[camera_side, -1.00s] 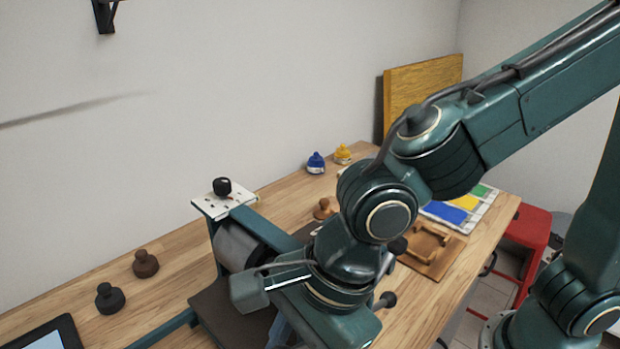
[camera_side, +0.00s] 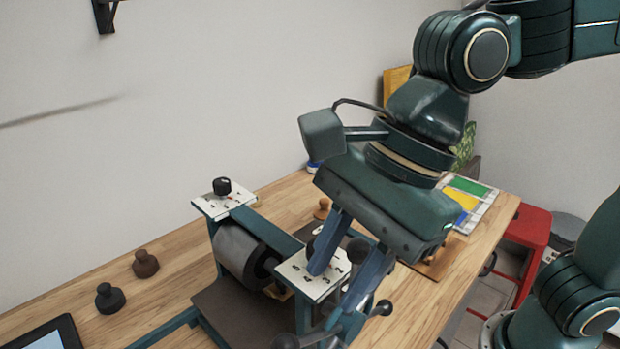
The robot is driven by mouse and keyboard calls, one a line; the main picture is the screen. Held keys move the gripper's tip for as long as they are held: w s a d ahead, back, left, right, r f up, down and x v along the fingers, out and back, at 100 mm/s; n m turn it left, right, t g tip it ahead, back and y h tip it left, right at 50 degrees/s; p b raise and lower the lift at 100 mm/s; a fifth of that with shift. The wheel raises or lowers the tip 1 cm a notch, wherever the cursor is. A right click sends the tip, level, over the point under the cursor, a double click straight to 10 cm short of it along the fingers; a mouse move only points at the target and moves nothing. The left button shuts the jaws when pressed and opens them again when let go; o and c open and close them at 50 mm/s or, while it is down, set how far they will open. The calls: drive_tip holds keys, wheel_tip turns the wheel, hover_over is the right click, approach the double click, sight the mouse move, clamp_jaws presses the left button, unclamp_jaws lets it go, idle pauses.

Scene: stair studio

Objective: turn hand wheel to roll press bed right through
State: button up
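The press has a grey roller (camera_side: 238,252) in a teal frame, with white numbered plates on top. Its dark flat bed (camera_side: 212,301) shows below the roller at the left. My gripper (camera_side: 337,287) points down above the hand wheel. I cannot tell whether the right finger touches a spoke.
A black stamp knob (camera_side: 110,299) and a brown one (camera_side: 145,264) stand on the table at the left, near a dark tablet (camera_side: 52,336). A colour palette (camera_side: 468,203) lies at the back right. A red stool (camera_side: 526,240) stands beyond the table edge.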

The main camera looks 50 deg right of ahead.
drive_tip(key=shift+v, duration=1.1)
drive_tip(key=shift+n+g+h, duration=0.4)
drive_tip(key=shift+g+h, duration=0.2)
drive_tip(key=shift+g, duration=0.3)
drive_tip(key=shift+w+d+r, duration=0.2)
drive_tip(key=shift+d+r, duration=0.35)
drive_tip(key=shift+d, duration=0.2)
drive_tip(key=shift+w+d+r, duration=0.15)
drive_tip(key=shift+d+r, duration=0.4)
drive_tip(key=shift+d, duration=0.2)
drive_tip(key=shift+w+d+r, duration=0.2)
drive_tip(key=shift+d+r, duration=0.35)
drive_tip(key=shift+d, duration=0.2)
drive_tip(key=shift+n+h, duration=0.3)
drive_tip(key=shift+h, duration=0.4)
drive_tip(key=shift+w+d+r, duration=0.2)
drive_tip(key=shift+d+r, duration=0.1)
drive_tip(key=shift+d, duration=0.45)
drive_tip(key=shift+w+d+r, duration=0.25)
drive_tip(key=shift+d+r, duration=0.05)
drive_tip(key=shift+d, duration=0.45)
drive_tip(key=shift+w+d+r, duration=0.2)
drive_tip(key=shift+d+r, duration=0.1)
drive_tip(key=shift+d, duration=0.45)
